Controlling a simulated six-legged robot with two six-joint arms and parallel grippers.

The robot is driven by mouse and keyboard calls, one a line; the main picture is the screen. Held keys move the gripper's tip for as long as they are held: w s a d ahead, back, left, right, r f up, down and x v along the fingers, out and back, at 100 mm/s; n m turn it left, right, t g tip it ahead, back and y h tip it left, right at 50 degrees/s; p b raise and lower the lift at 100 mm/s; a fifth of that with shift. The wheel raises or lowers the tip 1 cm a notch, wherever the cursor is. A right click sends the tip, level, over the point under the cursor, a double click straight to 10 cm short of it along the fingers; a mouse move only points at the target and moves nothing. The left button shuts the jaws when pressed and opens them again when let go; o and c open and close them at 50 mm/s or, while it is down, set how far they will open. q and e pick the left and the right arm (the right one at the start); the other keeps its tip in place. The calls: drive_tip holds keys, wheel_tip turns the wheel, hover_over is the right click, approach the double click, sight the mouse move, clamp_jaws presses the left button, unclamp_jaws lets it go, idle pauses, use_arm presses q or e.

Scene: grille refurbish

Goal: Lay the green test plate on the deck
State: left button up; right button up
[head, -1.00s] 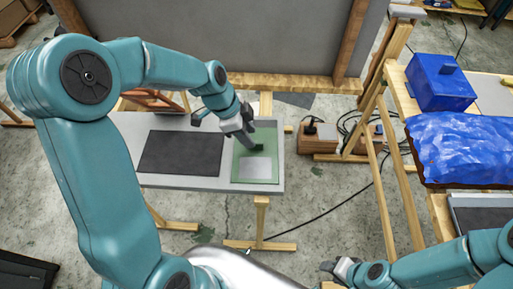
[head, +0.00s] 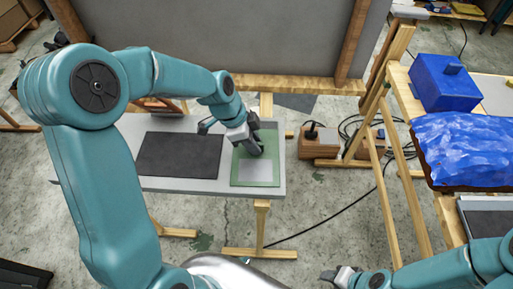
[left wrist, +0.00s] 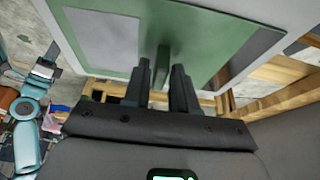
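The green test plate (head: 241,177) lies flat at the right end of a grey tabletop (head: 189,185). It has a pale grey rectangle on its near half and a green upright grip (left wrist: 163,62), which shows in the left wrist view. My left gripper (head: 256,150) is over the plate. In the left wrist view its two dark fingers (left wrist: 163,82) are apart, one on each side of the grip, with narrow gaps. The gripper hides the grip in the head view. My right gripper (head: 335,275) is low in the head view, away from the plate; its fingers are too small to judge.
A dark mat (head: 180,155) lies left of the plate. A large grey panel (head: 215,35) in a wooden frame stands behind. A wooden box (head: 319,147) with cables is on the floor to the right. A blue box (head: 444,82) and blue cover (head: 465,148) are on the right bench.

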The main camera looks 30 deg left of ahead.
use_arm(q)
clamp_jaws()
drive_tip(key=shift+r+p, duration=0.4)
drive_tip(key=shift+r, duration=0.45)
drive_tip(key=shift+r+p, duration=0.9)
drive_tip(key=shift+r, duration=0.8)
